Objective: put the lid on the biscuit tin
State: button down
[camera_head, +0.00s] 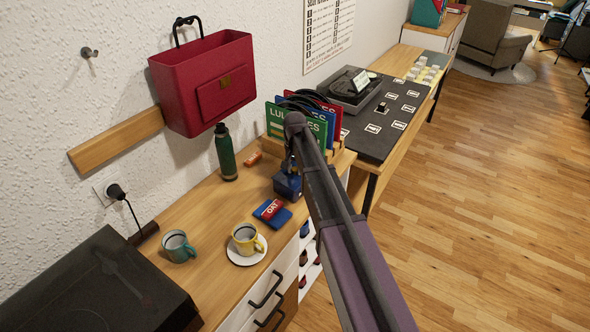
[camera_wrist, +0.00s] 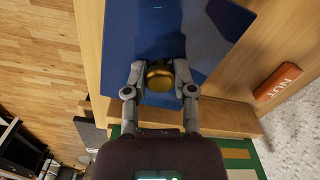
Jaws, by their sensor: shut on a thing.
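My gripper (camera_wrist: 160,76) is shut on a round brass knob (camera_wrist: 159,77). The knob is on the blue lid (camera_wrist: 214,32), whose flat surface fills the upper middle of the wrist view. In the head view a dark blue box-like shape (camera_head: 288,186) is below my gripper, at the near side of the card rack. I cannot tell there which part is lid and which is tin, or whether the two touch. My arm hides part of it.
A flat blue item with a red OAT bar (camera_head: 270,210) lies nearby on the cabinet top. An orange bar (camera_head: 253,158), marked NUT in the wrist view (camera_wrist: 277,82), lies beside the rack (camera_head: 342,157). A green bottle (camera_head: 225,153) and yellow cup (camera_head: 246,239) also stand there.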

jog(key=shift+c, duration=1.8)
grip_release()
jog(key=o, duration=0.4)
jog(key=shift+c, duration=0.2)
jog(key=shift+r, duration=0.1)
jog(key=shift+r+p, duration=3.4)
jog(key=shift+p, duration=0.15)
grip_shut()
